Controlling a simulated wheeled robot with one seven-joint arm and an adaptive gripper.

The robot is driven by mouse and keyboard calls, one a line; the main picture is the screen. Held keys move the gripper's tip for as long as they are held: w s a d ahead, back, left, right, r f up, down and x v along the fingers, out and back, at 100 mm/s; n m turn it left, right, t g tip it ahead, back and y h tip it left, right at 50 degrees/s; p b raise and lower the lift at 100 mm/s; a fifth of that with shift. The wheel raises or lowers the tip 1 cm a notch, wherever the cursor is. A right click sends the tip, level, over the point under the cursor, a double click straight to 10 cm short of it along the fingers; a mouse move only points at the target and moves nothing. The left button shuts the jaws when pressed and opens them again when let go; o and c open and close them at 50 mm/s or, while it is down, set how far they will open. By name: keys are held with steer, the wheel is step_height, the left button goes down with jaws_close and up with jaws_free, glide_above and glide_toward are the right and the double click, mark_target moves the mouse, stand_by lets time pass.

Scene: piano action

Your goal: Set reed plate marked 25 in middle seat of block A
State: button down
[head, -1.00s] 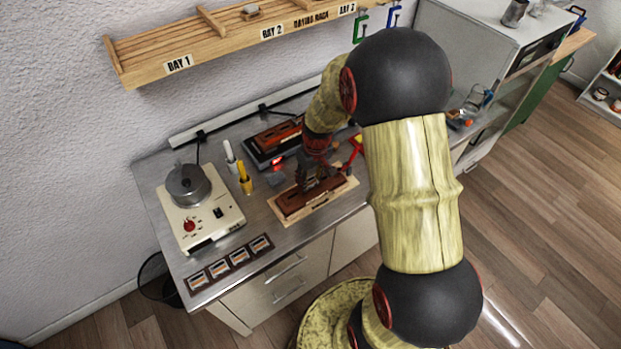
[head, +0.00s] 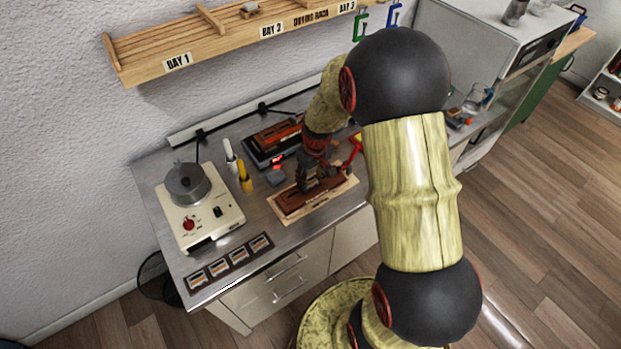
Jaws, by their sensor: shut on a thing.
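A long dark reddish-brown block (head: 290,205) lies on a pale wooden board (head: 284,218) near the front of the metal bench. My gripper (head: 308,186) points down at the middle of this block, close over it. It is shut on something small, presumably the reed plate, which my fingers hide. I cannot see a number on it or whether it touches a seat. A second, orange-brown block (head: 277,135) sits in a dark tray behind. I cannot read a letter on either block.
A hot plate (head: 207,217) with a grey pot (head: 188,184) stands at the left. White and yellow holders (head: 245,177) and a small grey item with a red display (head: 277,163) stand between. Several labelled cards (head: 240,257) lie along the front edge. A red-handled tool (head: 354,149) is right of my gripper.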

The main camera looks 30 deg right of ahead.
steer(key=shift+f, duration=0.15)
steer(key=c, duration=1.1)
jaws_free()
steer(key=shift+o, duration=0.2)
step_height(320, 180, up, 12)
steer(key=s, duration=0.1)
steer(key=shift+s, duration=0.2)
steer(key=shift+d, duration=0.1)
